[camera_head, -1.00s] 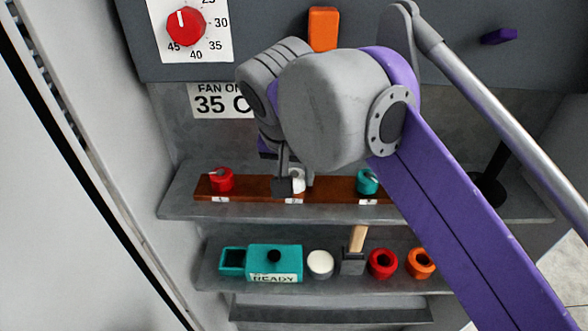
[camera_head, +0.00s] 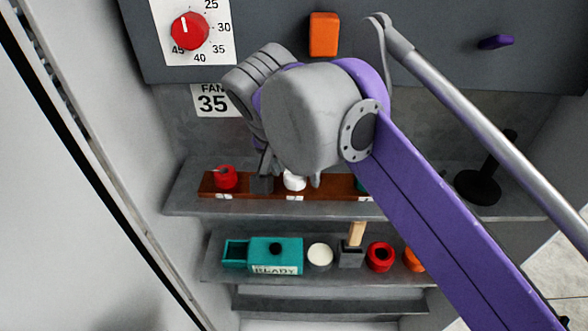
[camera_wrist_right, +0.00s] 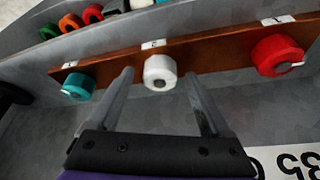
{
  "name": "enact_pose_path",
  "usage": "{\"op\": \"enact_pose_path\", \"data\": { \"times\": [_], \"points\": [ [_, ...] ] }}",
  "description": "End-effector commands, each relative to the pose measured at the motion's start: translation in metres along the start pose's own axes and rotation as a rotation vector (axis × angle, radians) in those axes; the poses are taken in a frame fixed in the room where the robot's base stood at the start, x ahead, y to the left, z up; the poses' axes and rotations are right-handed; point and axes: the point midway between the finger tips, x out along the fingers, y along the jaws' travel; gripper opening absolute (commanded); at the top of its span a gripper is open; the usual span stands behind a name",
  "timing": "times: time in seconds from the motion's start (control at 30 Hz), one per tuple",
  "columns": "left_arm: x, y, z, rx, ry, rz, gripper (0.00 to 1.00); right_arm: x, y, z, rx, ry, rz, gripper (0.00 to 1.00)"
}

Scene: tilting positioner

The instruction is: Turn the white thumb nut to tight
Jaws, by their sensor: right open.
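The white thumb nut (camera_head: 294,181) sits on the brown wooden strip (camera_head: 245,192) on the upper shelf, between a red nut (camera_head: 226,177) and a teal nut (camera_head: 362,184). My right gripper (camera_head: 288,184) is at the white nut, partly hidden by its own wrist in the head view. In the right wrist view the white nut (camera_wrist_right: 160,72) lies between the open fingers of my right gripper (camera_wrist_right: 160,84), with a visible gap on both sides. The teal nut (camera_wrist_right: 78,86) and red nut (camera_wrist_right: 277,56) flank it. My left gripper does not show.
The lower shelf holds a teal READY box (camera_head: 275,255), a white-topped cylinder (camera_head: 320,255), a wooden-handled tool (camera_head: 352,252) and a red ring (camera_head: 380,257). A dark panel above carries a red dial (camera_head: 190,31) and an orange switch (camera_head: 324,35). A black stand (camera_head: 480,187) is at right.

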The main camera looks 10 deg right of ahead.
Motion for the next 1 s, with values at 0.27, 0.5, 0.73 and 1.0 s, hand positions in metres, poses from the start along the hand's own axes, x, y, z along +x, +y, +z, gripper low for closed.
{"op": "enact_pose_path", "data": {
  "times": [0.27,0.5,0.73,1.0],
  "points": [
    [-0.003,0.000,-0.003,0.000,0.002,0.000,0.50,-0.023,-0.001,0.000,-0.003,-0.001,-0.001,0.82],
    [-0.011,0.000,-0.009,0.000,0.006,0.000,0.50,-0.073,-0.001,-0.001,-0.003,0.001,-0.002,0.82],
    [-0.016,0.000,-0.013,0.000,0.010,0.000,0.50,-0.103,-0.001,-0.001,-0.002,0.000,-0.001,0.82],
    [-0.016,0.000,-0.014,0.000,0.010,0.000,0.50,-0.108,0.000,0.000,0.000,0.000,0.000,0.82]
  ]
}}
